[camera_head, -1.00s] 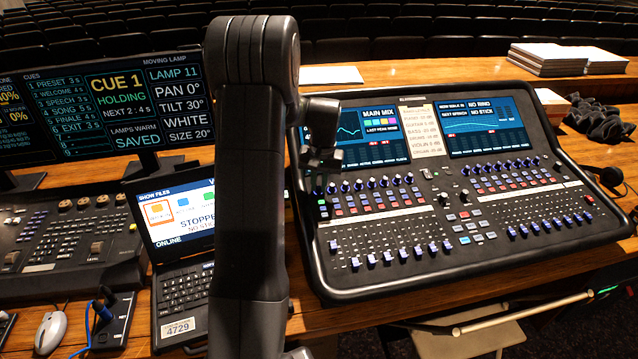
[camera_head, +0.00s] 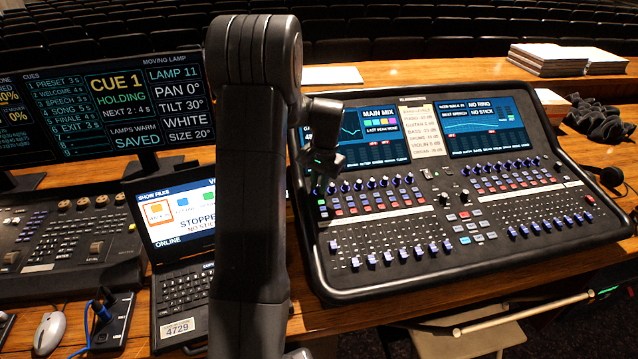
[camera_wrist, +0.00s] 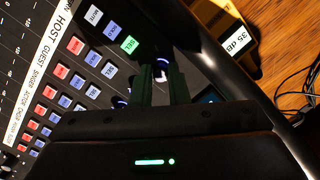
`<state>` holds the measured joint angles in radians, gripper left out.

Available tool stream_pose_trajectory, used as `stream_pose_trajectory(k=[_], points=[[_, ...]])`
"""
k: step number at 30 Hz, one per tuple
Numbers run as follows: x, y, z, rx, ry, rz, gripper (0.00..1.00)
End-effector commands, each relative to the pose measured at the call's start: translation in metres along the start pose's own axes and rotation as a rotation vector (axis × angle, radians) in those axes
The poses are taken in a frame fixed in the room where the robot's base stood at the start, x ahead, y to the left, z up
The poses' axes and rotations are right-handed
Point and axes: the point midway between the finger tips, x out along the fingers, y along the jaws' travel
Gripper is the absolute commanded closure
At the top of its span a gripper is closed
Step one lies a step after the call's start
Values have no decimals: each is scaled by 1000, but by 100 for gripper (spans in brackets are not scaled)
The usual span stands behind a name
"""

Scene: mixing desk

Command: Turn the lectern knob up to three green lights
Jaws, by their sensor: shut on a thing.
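The mixing desk (camera_head: 440,190) stands right of centre in the head view, with rows of blue-tipped knobs. My gripper (camera_head: 322,172) is over the left end of its upper knob row. In the wrist view my gripper (camera_wrist: 161,72) has its two dark fingers around a small dark knob with a blue-lit tip (camera_wrist: 161,62), and is shut on it. This looks like the lectern knob, but its label is only partly visible, ending in N beside HOST. A green-lit button (camera_wrist: 129,45) is close by. I cannot make out a three-light level display.
Another blue-tipped knob (camera_wrist: 120,103) is close to the fingers. The laptop (camera_head: 180,250) and lighting console (camera_head: 65,240) are to the left. My arm hides part of the desk's left side.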

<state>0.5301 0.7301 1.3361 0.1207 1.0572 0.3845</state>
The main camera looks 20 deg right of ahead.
Motion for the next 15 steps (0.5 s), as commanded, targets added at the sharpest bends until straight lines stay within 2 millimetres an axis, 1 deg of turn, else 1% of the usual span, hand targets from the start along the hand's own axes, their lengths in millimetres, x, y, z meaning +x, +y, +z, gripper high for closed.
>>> stream_pose_trajectory(k=[5,6,7,8,15], points=[[-1,0,-1,-1,4,-1,100],[-1,0,-1,-1,4,-1,83],[-1,0,-1,-2,4,-1,77],[-1,0,-1,-2,4,-1,76],[-1,0,0,-2,2,-1,76]])
